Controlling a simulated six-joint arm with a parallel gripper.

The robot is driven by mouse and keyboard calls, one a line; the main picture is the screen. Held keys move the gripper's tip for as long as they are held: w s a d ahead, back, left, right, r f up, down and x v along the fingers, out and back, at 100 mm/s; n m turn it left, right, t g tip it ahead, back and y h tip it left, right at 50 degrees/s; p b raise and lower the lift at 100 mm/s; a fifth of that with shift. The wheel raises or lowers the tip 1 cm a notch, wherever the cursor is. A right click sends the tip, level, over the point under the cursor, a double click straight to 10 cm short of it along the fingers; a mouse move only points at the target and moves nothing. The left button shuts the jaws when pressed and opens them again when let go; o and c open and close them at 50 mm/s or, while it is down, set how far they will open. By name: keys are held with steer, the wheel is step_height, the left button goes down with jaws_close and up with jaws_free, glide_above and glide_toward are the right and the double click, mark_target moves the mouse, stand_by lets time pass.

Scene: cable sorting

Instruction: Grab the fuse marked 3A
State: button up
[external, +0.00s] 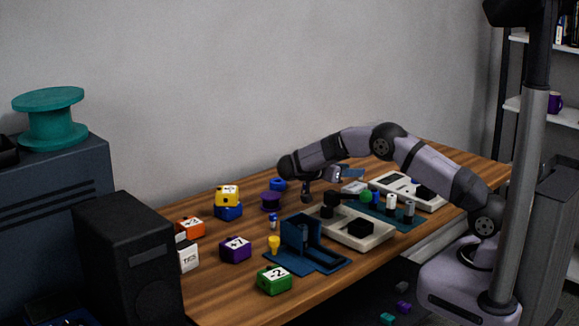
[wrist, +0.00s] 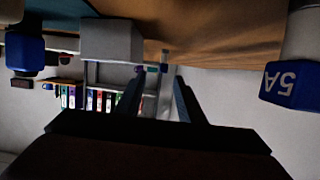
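My gripper (wrist: 157,98) shows in the wrist view with its two bluish fingers apart and nothing held between them. In the external view my gripper (external: 350,173) is held level above the table's back part, pointing right. In the wrist view, which looks upside down, a blue-capped fuse (wrist: 291,84) at the right edge reads 5A. Another blue-ended piece (wrist: 25,52) is at the left, its mark not legible. In the external view small fuses (external: 392,205) stand on a dark teal mat (external: 374,212). I cannot read a 3A mark anywhere.
A pale tray (external: 375,241) and a blue holder (external: 318,262) are on the wooden table. Numbered cubes, including a purple one (external: 235,249) and a green one (external: 274,280), lie at the left. A pale device (external: 382,183) lies at the right. A grey-white block (wrist: 112,40) shows in the wrist view.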

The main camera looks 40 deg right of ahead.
steer(key=shift+d+p, duration=0.4)
steer(key=shift+d, duration=0.2)
steer(key=x, duration=0.2)
steer(key=p+x, duration=0.1)
steer(key=x, duration=0.1)
steer(key=shift+w+f+p, duration=0.1)
steer(key=shift+w+p, duration=0.15)
steer(key=shift+p, duration=0.05)
jaws_close()
